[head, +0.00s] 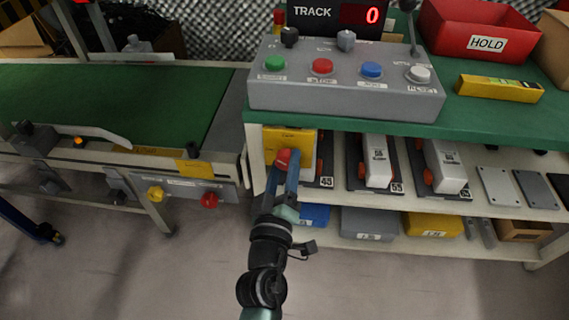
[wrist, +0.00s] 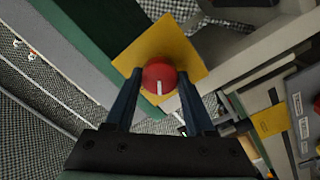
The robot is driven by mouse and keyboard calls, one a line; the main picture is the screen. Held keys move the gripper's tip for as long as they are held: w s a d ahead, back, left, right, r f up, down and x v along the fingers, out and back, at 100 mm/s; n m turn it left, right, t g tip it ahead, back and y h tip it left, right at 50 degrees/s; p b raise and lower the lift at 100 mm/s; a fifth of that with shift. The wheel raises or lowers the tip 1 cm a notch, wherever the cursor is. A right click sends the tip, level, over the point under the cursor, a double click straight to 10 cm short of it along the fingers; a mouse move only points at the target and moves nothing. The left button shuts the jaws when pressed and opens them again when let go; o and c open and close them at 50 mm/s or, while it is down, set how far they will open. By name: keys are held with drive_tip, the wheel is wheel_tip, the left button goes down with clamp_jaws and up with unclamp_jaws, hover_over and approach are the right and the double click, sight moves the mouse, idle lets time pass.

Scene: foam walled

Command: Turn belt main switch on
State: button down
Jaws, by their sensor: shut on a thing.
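The main switch is a red round knob (head: 283,158) on a yellow plate (head: 302,145), fixed at the left end of the bench's shelf frame. In the wrist view the red knob (wrist: 159,77) has a white line running from its middle towards my gripper, and the yellow plate (wrist: 150,48) sits turned behind it. My gripper (head: 286,168) reaches up to the knob from below. In the wrist view its two blue fingers (wrist: 160,88) stand on either side of the knob, shut on it. Any on or off lettering is not readable.
A grey control box (head: 345,100) with coloured buttons and a TRACK display (head: 340,14) reading 0 stands on the green bench above. A conveyor (head: 120,100) is at left, with yellow and red knobs on its side. Shelves right of my gripper hold tools and bins. The floor in front is clear.

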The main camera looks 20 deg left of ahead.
drive_tip(key=n+p, duration=0.1)
drive_tip(key=n, duration=0.6)
drive_tip(key=shift+f+y, duration=0.1)
drive_tip(key=shift+y, duration=0.3)
idle(0.3)
drive_tip(key=shift+c, duration=1.3)
unclamp_jaws()
drive_tip(key=b+v, duration=0.1)
drive_tip(key=v, duration=1.2)
